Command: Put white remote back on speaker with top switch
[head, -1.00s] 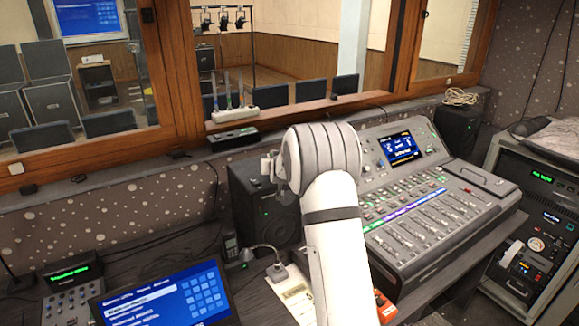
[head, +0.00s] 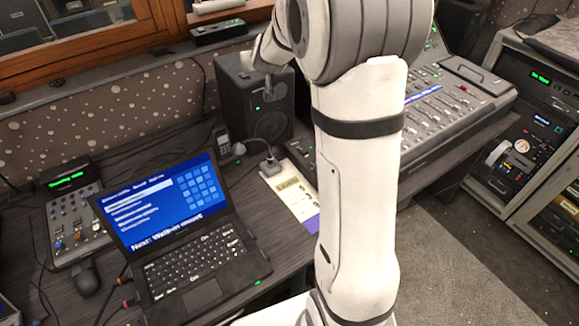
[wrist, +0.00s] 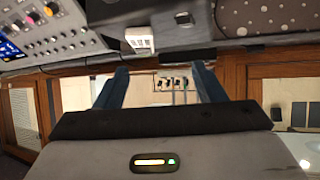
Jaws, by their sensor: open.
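My gripper (wrist: 161,84) is open and empty in the wrist view. Its two blue-grey fingers point toward the window, with a gap between them. In the head view my white arm hides most of it. A black speaker (head: 256,108) with a green light stands at the back of the desk, behind part of my wrist. A small white box with dark slots (wrist: 140,40) shows in the wrist view near the window ledge, ahead of the fingers and apart from them. I cannot tell whether it is the white remote. No switch on top of the speaker can be made out.
An open laptop (head: 165,215), a small mixer (head: 75,225), a mouse (head: 86,278), a handset (head: 221,138) and a gooseneck microphone (head: 268,165) crowd the desk. The large fader console (head: 445,110) is partly behind my arm. An equipment rack (head: 525,130) stands right. Carpet (head: 470,265) is clear.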

